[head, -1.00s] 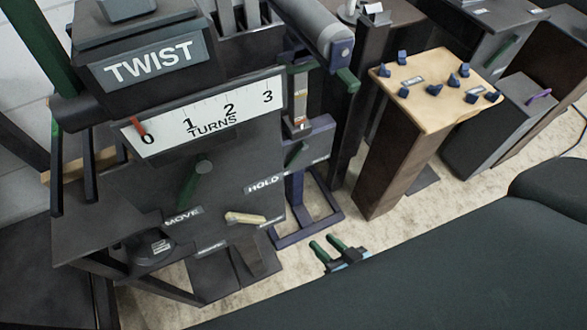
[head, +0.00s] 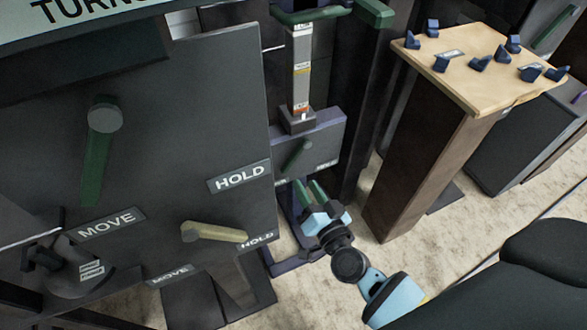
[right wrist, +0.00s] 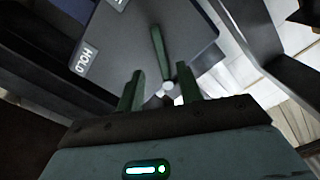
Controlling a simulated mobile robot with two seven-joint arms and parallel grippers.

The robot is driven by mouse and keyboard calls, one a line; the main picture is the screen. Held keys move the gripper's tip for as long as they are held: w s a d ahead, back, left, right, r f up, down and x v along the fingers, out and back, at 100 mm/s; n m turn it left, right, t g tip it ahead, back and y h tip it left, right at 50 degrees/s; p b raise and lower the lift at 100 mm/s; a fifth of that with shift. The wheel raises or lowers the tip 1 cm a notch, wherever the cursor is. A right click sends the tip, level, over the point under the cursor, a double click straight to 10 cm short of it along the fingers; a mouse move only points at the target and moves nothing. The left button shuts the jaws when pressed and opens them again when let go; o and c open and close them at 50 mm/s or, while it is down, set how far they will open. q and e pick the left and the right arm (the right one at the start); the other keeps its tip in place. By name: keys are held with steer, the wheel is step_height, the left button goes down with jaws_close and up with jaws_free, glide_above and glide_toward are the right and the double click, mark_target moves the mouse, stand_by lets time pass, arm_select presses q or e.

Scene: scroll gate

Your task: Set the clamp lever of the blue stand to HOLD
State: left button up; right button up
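The blue stand (head: 330,133) has a grey panel with a small green clamp lever (head: 297,156) that slants down and left from its pivot toward the left of two labels, too small to read in the head view. In the right wrist view the green lever (right wrist: 160,55) rises from a pale pivot, with a HOLD label (right wrist: 85,57) to its left. My right gripper (head: 309,190) is open and empty, just below and in front of this panel. In the right wrist view its green fingers (right wrist: 159,92) are apart, either side of the pivot, short of the lever. My left gripper is out of view.
A large dark panel (head: 180,130) on the left carries HOLD and MOVE labels, a green lever (head: 97,150) and a beige lever (head: 215,232). A wood-topped pedestal (head: 470,85) with several blue pieces stands right of the stand. Pale floor lies between them.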

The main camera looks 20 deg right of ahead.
mark_target(293, 163)
steer(key=shift+w+a+b, duration=0.15)
steer(key=shift+w+b, duration=0.65)
steer(key=shift+w, duration=3.05)
steer(key=shift+c, duration=0.3)
steer(key=c, duration=0.7)
jaws_close()
